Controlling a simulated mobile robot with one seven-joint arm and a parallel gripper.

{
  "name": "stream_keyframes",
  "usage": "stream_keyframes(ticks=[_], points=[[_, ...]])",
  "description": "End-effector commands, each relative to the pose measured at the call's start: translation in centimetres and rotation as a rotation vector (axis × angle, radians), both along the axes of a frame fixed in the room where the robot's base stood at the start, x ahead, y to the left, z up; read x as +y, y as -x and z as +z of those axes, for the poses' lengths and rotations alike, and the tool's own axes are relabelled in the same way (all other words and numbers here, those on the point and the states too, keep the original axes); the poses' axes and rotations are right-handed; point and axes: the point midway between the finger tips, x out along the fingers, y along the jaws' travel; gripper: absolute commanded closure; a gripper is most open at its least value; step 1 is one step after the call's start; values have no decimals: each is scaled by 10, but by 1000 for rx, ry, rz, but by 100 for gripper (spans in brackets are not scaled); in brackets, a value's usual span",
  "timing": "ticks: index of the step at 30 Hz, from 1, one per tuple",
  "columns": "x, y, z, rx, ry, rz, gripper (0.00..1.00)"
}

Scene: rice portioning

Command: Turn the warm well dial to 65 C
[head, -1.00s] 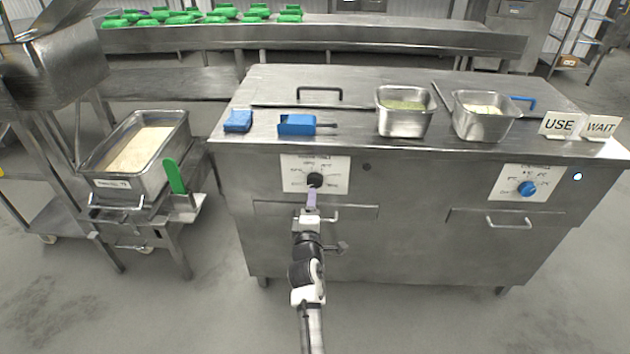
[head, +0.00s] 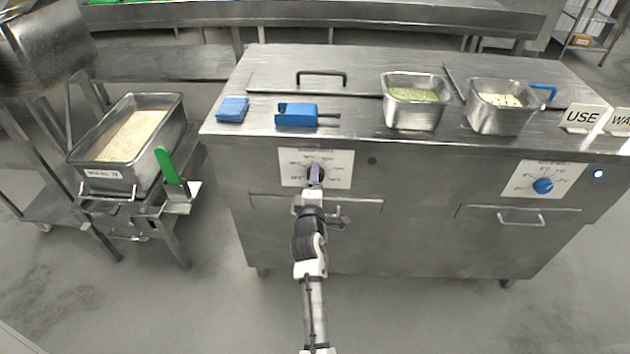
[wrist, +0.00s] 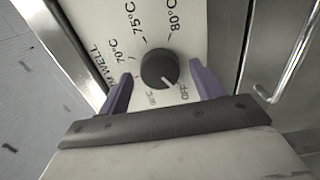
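The warm well dial is a black round knob (wrist: 159,68) on a white plate (wrist: 200,20) marked with temperatures; 70, 75 and 80 °C are legible in the wrist view. Its white pointer line faces the lower right in that view, near the OFF mark. My gripper (wrist: 160,90) is open, with one purple finger on each side of the knob and gaps showing between fingers and knob. In the head view my gripper (head: 315,173) is in front of the left dial plate (head: 341,160) and largely hides the knob.
A blue dial (head: 543,186) sits on the right plate. Drawer handles (head: 521,218) project below the plates. On the steel counter (head: 350,120) are two steel pans (head: 414,112) (head: 497,117), blue items (head: 297,114) and USE/WAIT signs (head: 582,117). A rice bin (head: 105,172) stands left.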

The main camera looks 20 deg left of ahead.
Motion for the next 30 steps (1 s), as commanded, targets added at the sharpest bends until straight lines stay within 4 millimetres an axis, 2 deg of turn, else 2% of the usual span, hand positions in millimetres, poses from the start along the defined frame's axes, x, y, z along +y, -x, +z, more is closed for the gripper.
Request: stream_keyframes(ticks=[2, 11, 20, 30], points=[[0, 0, 0, 0, 0, 0, 39], [0, 0, 0, 0, 0, 0, 78], [0, 0, -1, 11, -37, -1, 78], [-1, -1, -2, 70, -253, -2, 78]])
